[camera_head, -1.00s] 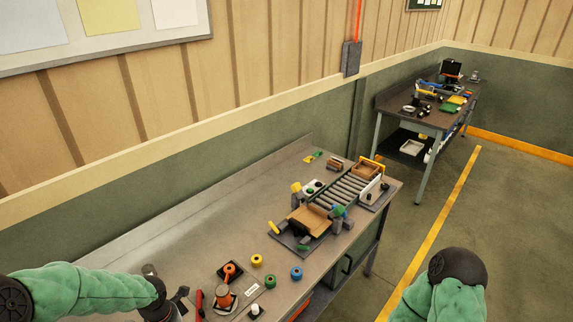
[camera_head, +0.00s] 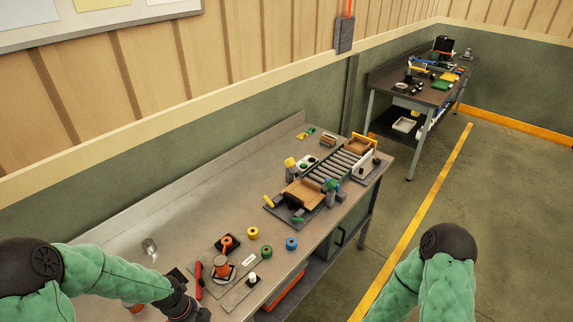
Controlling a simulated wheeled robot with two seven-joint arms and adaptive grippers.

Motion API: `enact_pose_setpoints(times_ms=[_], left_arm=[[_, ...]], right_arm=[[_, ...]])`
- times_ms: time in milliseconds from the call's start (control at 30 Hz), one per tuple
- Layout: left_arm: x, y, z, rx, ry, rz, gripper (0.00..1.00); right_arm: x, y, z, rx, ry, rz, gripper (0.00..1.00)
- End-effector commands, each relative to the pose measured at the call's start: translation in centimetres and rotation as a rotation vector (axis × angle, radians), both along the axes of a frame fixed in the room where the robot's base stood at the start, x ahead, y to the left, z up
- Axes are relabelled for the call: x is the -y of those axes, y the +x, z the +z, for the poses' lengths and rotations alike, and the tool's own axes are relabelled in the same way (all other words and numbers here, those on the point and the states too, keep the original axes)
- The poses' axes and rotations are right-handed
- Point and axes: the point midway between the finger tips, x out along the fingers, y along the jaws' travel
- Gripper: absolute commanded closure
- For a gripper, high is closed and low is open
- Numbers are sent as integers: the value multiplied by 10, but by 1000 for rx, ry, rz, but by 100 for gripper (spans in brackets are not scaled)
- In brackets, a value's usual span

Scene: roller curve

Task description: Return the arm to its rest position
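My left arm, in a green sleeve, comes in from the left over the near end of the workbench (camera_head: 160,215). My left gripper (camera_head: 186,305) is a dark shape at the bottom edge, largely cut off, so its fingers cannot be read. My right arm (camera_head: 440,280) shows only as a green bent sleeve with a black joint at the lower right, over the floor beside the bench. Its gripper is out of the picture.
The bench holds a roller conveyor (camera_head: 340,167), a cardboard-coloured tray (camera_head: 303,193), yellow (camera_head: 252,233), green (camera_head: 266,251) and blue (camera_head: 291,243) spools, an orange-topped fixture (camera_head: 222,267), a red-handled tool (camera_head: 199,280) and a metal cup (camera_head: 149,246). A second table (camera_head: 400,98) stands behind. Floor on the right is clear.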

Motion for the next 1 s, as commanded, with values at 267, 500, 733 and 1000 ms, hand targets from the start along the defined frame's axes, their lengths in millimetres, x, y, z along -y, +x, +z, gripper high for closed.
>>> enact_pose_setpoints(times_ms=[267, 500, 733, 1000], left_arm=[[56, -18, -47, -166, -114, 663, 60], [93, -39, -81, -347, -153, 1262, 60], [118, -64, -109, -512, -136, 1811, 60], [131, -88, -130, -626, -89, 2269, 60]], right_arm=[[0, 0, 0, 0, 0, 0, 0], [0, 0, 0, 0, 0, 0, 0], [0, 0, 0, 0, 0, 0, 0], [0, 0, 0, 0, 0, 0, 0]])
